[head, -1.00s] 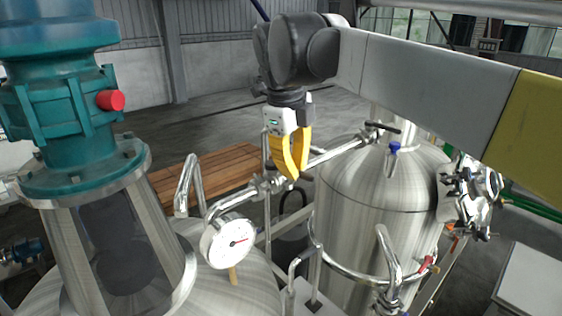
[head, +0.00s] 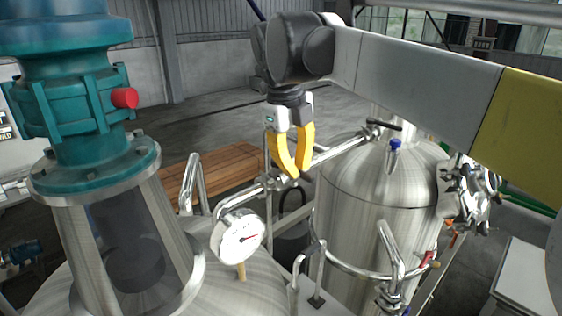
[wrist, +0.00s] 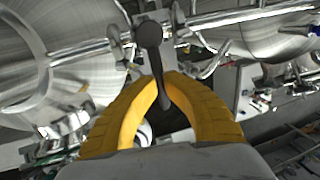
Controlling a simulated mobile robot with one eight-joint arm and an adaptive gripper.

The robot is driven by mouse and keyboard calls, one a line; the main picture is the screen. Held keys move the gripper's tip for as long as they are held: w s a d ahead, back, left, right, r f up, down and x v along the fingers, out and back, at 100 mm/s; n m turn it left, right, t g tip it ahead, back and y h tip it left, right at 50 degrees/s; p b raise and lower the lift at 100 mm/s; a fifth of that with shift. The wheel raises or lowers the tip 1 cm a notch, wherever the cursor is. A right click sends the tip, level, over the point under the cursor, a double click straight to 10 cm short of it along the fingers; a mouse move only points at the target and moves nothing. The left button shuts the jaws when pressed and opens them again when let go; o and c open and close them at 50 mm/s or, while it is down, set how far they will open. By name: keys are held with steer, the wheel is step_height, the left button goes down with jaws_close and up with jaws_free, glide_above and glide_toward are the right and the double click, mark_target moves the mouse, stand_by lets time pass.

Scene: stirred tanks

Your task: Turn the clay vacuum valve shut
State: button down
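My gripper (head: 293,172) points down over the pipe between the two steel tanks. Its two yellow fingers stand apart, with a narrow gap at the tips. In the wrist view a dark lever with a round knob (wrist: 149,35) sits on the pipe fitting, and its shaft runs down between the fingertips (wrist: 167,82). I cannot tell whether the fingers touch it. This lever appears to be the vacuum valve's handle, but it looks dark grey, and the fingers hide it in the head view. A small tan piece (head: 241,271) shows under the gauge.
A white dial gauge (head: 238,238) stands left of the gripper on the near tank. A teal motor (head: 85,110) rises at the left. The right tank (head: 365,205) has a black handle (head: 384,124), a blue one (head: 395,146) and a red one (head: 429,259). A wooden pallet (head: 222,170) lies behind.

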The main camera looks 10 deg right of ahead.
steer(key=c, duration=1.4)
jaws_free()
steer(key=r, duration=0.4)
steer(key=s+a+r, duration=0.1)
steer(key=r, duration=0.3)
steer(key=a+r, duration=0.1)
steer(key=r, duration=0.2)
steer(key=shift+s+r, duration=0.2)
steer(key=shift+r, duration=0.2)
steer(key=shift+f, duration=0.1)
